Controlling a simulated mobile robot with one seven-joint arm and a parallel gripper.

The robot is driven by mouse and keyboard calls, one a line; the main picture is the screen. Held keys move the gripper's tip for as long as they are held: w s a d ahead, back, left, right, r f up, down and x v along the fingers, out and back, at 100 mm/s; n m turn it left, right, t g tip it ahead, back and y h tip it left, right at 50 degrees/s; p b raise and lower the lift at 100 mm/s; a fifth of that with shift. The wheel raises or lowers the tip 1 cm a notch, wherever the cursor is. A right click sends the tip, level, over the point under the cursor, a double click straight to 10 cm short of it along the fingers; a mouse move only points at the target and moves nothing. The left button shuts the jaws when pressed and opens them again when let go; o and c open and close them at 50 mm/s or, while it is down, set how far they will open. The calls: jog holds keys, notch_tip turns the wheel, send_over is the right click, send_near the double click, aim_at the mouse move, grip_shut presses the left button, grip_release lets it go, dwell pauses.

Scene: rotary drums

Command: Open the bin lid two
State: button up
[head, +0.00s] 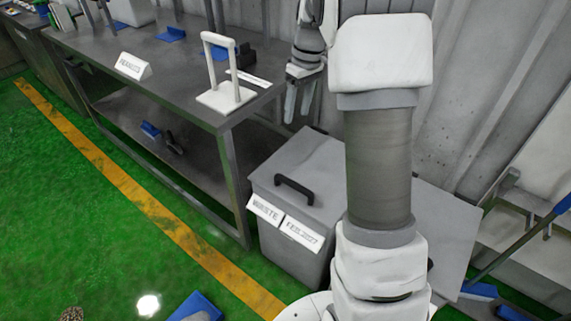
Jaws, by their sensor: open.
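A grey waste bin (287,243) stands on the floor beside the workbench, its flat lid (325,172) lying shut. The lid carries a black handle (295,187) near its front edge, and two white labels hang at the front. A second grey lid or panel (447,232) shows to the right, mostly hidden behind my arm; I cannot tell which lid is number two. My gripper (298,110) points down, open and empty. In the picture it is above the far edge of the left lid, apart from it and from the handle.
A metal workbench (185,85) stands at the left with a white frame-shaped stand (222,75) near its right corner, close to my gripper. A corrugated wall (460,90) is behind. A blue-ended tool (563,205) leans at the right.

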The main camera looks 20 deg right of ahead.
jog(key=n+g+b, duration=0.1)
jog(key=n+b, duration=0.1)
send_near(295, 183)
jog(key=f+b, duration=0.1)
jog(key=f, duration=0.2)
jog(key=f+b, duration=0.1)
jog(key=f, duration=0.2)
jog(key=a+f+b, duration=0.1)
jog(key=f, duration=0.2)
jog(key=shift+s, duration=0.4)
grip_shut()
dwell(0.8)
